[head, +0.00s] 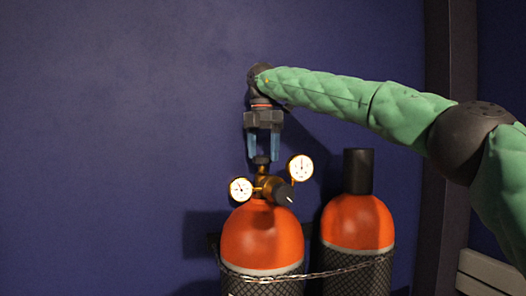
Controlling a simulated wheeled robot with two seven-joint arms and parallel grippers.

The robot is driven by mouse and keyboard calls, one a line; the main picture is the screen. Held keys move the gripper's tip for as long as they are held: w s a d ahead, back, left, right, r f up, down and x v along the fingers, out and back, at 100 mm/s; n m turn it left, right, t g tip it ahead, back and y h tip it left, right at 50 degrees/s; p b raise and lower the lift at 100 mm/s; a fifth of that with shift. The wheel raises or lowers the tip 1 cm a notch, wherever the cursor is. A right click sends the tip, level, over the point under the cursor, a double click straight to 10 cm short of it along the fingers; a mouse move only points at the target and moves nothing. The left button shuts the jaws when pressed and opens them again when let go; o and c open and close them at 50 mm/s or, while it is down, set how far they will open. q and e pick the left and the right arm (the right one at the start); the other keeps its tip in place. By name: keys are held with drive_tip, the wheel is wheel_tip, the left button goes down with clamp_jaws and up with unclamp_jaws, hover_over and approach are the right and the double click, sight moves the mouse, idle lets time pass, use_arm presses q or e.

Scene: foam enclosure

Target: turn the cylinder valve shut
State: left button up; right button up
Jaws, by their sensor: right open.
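The left gas cylinder (262,238) is orange with a black mesh sleeve and stands upright. A brass valve and regulator (263,181) sit on its top, with two round white gauges (300,168) and a black knob (284,194) with a white mark. A small dark handwheel (261,160) tops the valve. My right gripper (263,157) points straight down above the valve. Its two blue fingers are open, one on each side of the handwheel. I cannot tell whether they touch it. My left gripper is not in view.
A second orange cylinder (357,222) with a black cap (358,171) stands close on the right. A metal chain (305,275) runs across the front of both cylinders. A plain dark blue wall (110,130) is behind. The space left of the cylinders looks clear.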

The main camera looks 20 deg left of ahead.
wheel_tip(320, 180, up, 7)
drive_tip(key=shift+a+f, duration=0.1)
drive_tip(key=shift+r, duration=0.45)
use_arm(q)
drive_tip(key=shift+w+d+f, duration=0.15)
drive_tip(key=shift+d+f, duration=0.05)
